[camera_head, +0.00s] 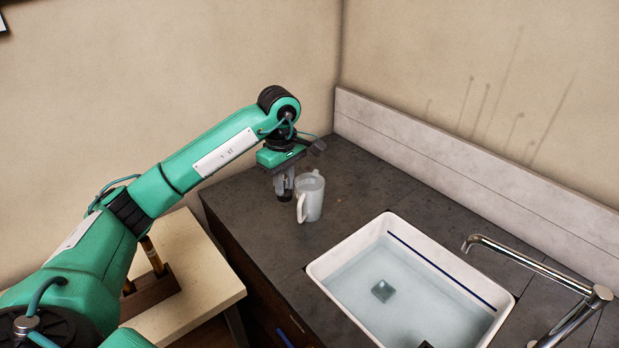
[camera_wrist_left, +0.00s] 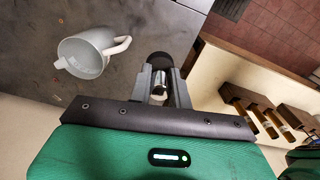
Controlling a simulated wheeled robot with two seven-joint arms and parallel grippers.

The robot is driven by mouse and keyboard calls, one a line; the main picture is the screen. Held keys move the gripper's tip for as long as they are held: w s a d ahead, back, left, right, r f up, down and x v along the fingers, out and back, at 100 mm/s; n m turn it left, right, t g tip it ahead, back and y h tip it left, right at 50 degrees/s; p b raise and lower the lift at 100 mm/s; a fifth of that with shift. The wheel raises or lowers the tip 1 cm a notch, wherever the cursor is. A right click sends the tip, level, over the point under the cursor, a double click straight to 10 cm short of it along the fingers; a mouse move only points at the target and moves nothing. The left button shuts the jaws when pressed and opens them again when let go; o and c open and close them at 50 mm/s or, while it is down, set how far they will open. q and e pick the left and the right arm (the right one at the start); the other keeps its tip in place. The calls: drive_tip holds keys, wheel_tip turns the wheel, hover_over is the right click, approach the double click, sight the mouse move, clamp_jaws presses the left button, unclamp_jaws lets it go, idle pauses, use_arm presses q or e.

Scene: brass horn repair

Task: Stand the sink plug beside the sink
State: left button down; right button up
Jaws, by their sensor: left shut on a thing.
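My left gripper (camera_head: 284,186) is over the dark counter, to the left of the sink (camera_head: 318,268). It is shut on the sink plug (camera_head: 285,197), which has a dark lower end. In the left wrist view the plug (camera_wrist_left: 159,91) shows as a shiny metal stem between the fingers (camera_wrist_left: 160,82), with a black round part beyond. The plug looks upright, at or very near the counter top; I cannot tell if it touches. The white sink holds water, and a dark square (camera_head: 382,290) shows in it. My right gripper is not in view.
A pale mug (camera_head: 313,196) stands on the counter (camera_head: 250,217) just right of the gripper; it also shows in the left wrist view (camera_wrist_left: 87,52). A chrome tap (camera_head: 530,262) is right of the sink. A lower pale table (camera_head: 205,268) carries a wooden rack (camera_head: 150,293).

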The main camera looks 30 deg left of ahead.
use_arm(q)
drive_tip(key=shift+w+a, duration=0.15)
wheel_tip(320, 180, down, 19)
drive_tip(key=p, duration=0.7)
drive_tip(key=shift+f, duration=0.15)
drive_tip(key=shift+f, duration=0.1)
drive_tip(key=shift+f+b, duration=0.1)
drive_tip(key=shift+b, duration=0.2)
drive_tip(key=c, duration=1.3)
unclamp_jaws()
